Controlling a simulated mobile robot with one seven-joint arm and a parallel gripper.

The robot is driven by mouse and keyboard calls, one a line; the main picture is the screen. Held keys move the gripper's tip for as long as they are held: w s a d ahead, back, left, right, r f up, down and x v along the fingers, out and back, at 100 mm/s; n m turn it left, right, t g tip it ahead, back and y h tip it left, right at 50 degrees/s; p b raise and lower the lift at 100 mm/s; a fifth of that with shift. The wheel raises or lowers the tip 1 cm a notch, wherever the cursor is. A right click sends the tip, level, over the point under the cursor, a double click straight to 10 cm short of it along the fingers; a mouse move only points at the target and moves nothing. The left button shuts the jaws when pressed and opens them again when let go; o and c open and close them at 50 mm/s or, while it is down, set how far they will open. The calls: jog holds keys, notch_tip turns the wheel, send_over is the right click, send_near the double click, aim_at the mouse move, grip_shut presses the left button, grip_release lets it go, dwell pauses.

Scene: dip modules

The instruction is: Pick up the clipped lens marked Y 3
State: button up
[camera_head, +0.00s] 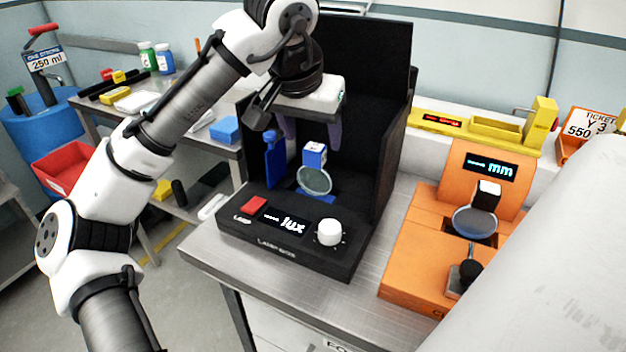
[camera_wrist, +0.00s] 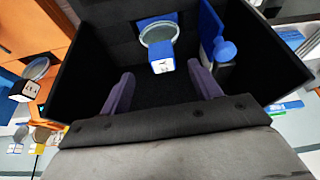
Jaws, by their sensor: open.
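A round clear lens (camera_head: 314,181) with a blue clip block (camera_head: 315,153) sits inside the black light box. In the wrist view the lens (camera_wrist: 159,33) and its blue clip (camera_wrist: 162,62) show ahead of the fingers; the clip's white face has dark marking too small to read surely. My gripper (camera_head: 311,132) is open above the clip, its purple fingers spread to either side. In the wrist view my gripper (camera_wrist: 163,88) has nothing between its fingertips. A second lens (camera_head: 474,221) with a white-faced dark clip (camera_head: 488,194) sits on the orange gauge.
The black light box (camera_head: 290,252) has tall dark walls around the lens. A blue paddle-like part (camera_head: 274,160) stands left of the lens. The orange gauge (camera_head: 415,262) is to the right. A ticket sign (camera_head: 590,125) reads Y 3, 550.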

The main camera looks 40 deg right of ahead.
aim_at(314, 149)
jog(key=shift+x, duration=3.2)
jog(key=shift+w+a, duration=0.1)
jog(key=shift+w, duration=0.05)
jog(key=shift+c, duration=0.2)
grip_shut()
jog(key=shift+r, duration=0.1)
